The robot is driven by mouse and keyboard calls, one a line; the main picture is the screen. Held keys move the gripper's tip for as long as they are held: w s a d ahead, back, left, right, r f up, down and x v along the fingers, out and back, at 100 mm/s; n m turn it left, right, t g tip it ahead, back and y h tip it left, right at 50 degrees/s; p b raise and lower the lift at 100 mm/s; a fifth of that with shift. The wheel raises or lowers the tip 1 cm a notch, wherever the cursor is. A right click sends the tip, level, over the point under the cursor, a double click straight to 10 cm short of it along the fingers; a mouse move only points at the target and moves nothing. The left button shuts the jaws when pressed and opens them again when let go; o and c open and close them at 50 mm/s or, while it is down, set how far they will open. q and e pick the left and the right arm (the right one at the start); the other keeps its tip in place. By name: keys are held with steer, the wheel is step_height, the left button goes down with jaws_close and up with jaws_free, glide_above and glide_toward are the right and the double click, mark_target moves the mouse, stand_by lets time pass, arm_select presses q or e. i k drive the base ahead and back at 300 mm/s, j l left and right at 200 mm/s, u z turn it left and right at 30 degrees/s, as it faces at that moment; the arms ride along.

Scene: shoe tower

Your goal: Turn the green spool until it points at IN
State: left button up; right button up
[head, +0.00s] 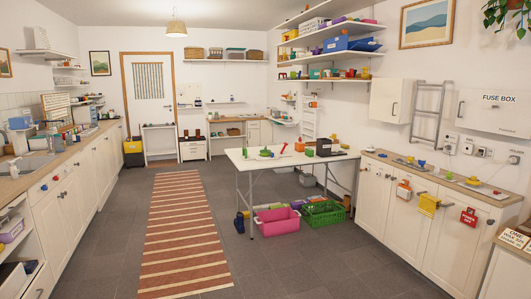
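A small green object (266,153) sits on the white table (255,163) in the middle of the room. It may be the green spool, but it is too small to tell its shape or where it points. Other green pieces lie close by on the same table top. No label reading IN can be made out. Neither of my grippers shows in the head view, and the table is well ahead of me.
A striped rug (185,235) runs along the open floor left of the table. A green crate (323,214) and a pink crate (278,221) stand under the table. White cabinets (405,215) line the right wall, and a sink counter (40,175) the left.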

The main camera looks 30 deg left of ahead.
mark_target(264, 153)
steer(key=i+j+u, duration=0.6)
steer(key=i, duration=0.15)
steer(key=i+j+u, duration=0.15)
steer(key=i+u, duration=0.15)
steer(key=i, duration=0.15)
steer(key=i+j+u, duration=0.1)
steer(key=i+u, duration=0.2)
steer(key=i, duration=0.1)
